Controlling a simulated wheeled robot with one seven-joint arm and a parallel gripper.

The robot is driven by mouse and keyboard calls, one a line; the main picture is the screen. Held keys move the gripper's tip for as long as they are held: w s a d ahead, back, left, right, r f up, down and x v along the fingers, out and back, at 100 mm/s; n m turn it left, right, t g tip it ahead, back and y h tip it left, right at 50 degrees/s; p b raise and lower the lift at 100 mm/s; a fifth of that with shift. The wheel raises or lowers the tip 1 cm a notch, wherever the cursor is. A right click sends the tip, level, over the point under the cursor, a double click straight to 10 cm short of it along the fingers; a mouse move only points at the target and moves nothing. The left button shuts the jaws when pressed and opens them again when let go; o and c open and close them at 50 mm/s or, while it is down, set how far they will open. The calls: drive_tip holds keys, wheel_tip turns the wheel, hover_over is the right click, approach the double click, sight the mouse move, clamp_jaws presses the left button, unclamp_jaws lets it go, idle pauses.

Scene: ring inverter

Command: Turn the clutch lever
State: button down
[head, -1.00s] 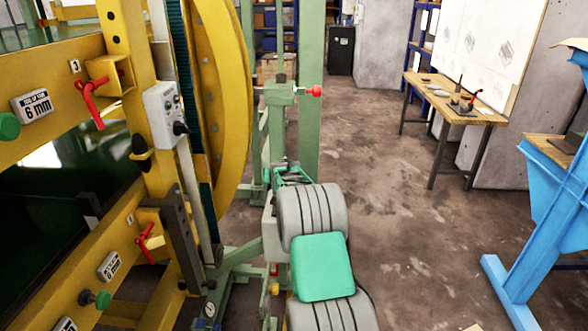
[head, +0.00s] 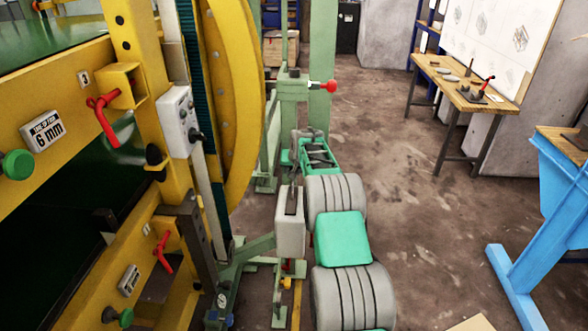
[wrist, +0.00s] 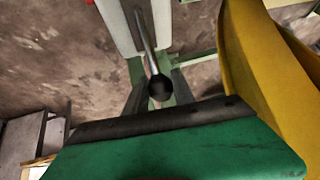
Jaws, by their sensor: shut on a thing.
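The clutch lever (wrist: 146,42) is a thin metal rod with a black ball knob (wrist: 160,88) in the wrist view. It rises from the slot of a pale grey box, which stands beside the yellow machine in the head view (head: 290,232). My gripper (head: 306,138) is above and just behind this box. In the wrist view, its dark fingers (wrist: 158,82) are on both sides of the knob, shut on the lever's end. My green hand covers the bottom of the wrist view, and the exact contact is hard to see.
The yellow machine frame (head: 85,75) with red handles fills the left. A green post with a red knob (head: 328,87) stands behind my gripper. A workbench (head: 465,93) and a blue stand (head: 560,200) are at the right. Open floor (head: 420,220) lies between.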

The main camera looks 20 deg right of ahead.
drive_tip(key=shift+d, duration=0.1)
drive_tip(key=c, duration=1.3)
unclamp_jaws()
drive_tip(key=shift+w, duration=0.1)
drive_tip(key=shift+o, duration=1.1)
drive_tip(key=b+v, duration=0.1)
drive_tip(key=v, duration=0.6)
drive_tip(key=shift+s+r, duration=0.25)
drive_tip(key=shift+s, duration=0.05)
